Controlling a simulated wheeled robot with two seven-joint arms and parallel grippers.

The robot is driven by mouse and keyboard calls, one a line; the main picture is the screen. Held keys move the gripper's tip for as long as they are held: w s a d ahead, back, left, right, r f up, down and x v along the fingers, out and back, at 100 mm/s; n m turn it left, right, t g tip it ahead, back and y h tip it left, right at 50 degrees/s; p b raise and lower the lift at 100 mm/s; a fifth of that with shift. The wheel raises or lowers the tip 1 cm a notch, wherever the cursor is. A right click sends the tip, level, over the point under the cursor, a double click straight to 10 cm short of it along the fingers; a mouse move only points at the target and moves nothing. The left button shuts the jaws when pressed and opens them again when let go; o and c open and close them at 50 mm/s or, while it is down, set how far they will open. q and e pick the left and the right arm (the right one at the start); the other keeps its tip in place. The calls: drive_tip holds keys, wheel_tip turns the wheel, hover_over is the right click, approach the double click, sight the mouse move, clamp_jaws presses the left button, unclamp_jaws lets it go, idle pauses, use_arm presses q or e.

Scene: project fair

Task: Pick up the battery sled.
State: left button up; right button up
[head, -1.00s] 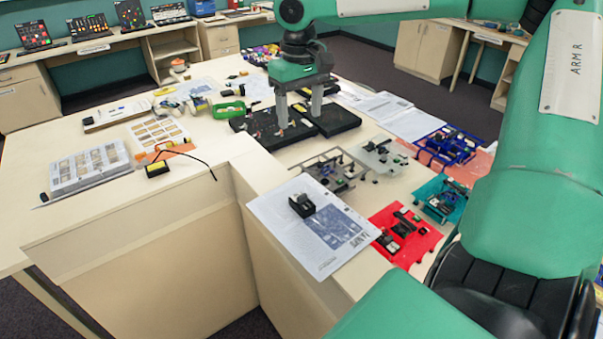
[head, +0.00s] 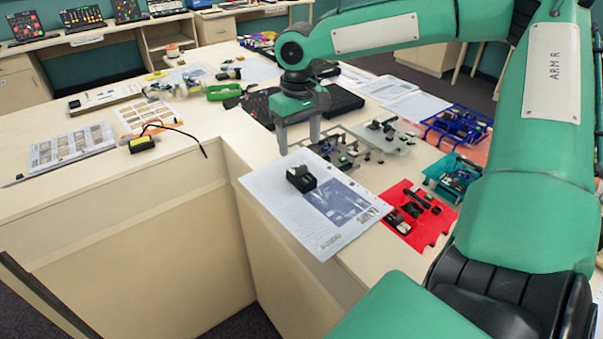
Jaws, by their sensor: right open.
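A small black block-like part (head: 301,178) sits on a printed sheet (head: 325,208) near the table's inner corner; it looks like the battery sled, though I cannot be sure. My right gripper (head: 298,140) is open and empty, fingers pointing down. In the picture it is just above and behind the black part, apart from it, and beside a grey chassis plate (head: 334,150). Its height over the table is hard to tell. My left gripper is not in view.
A red plate (head: 428,228), a teal plate (head: 455,178) and a blue frame (head: 458,127) lie to the right. Black trays (head: 341,101) are behind the gripper. A yellow-black box with a wire (head: 142,144) and a parts case (head: 70,146) lie left.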

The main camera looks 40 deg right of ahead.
sight(302, 167)
wheel_tip(302, 167, down, 3)
drive_tip(key=shift+r, duration=0.1)
drive_tip(key=f, duration=0.1)
drive_tip(key=f+p, duration=0.1)
drive_tip(key=f, duration=0.2)
drive_tip(key=shift+s+d+f+p, duration=0.1)
drive_tip(key=shift+s+f+p, duration=0.2)
drive_tip(key=shift+p, duration=0.1)
drive_tip(key=shift+f, duration=0.4)
drive_tip(key=c, duration=1)
